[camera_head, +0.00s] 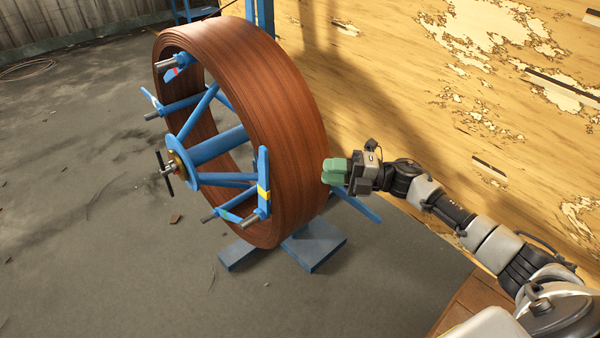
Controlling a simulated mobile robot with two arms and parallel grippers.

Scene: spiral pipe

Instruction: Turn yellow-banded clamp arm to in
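The yellow-banded clamp arm (263,188) is a blue bar with a yellow band, at the right of the blue reel frame (215,147). It points up, with its upper part in front of the brown pipe coil's near side face. The brown spiral pipe coil (295,120) stands upright around the frame. My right gripper (335,172), with green fingertips, is at the coil's right outer side, across the coil from the yellow-banded arm. Its fingertips look close together, but I cannot tell whether they are open or touch the coil. My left gripper is out of view.
A red-banded clamp arm (173,74) and a white-banded one (151,98) are on the reel's left. A black handle (164,172) sits at the hub. The blue stand foot (318,247) rests on the floor. A worn yellow wall (480,90) is behind; floor at lower left is mostly clear.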

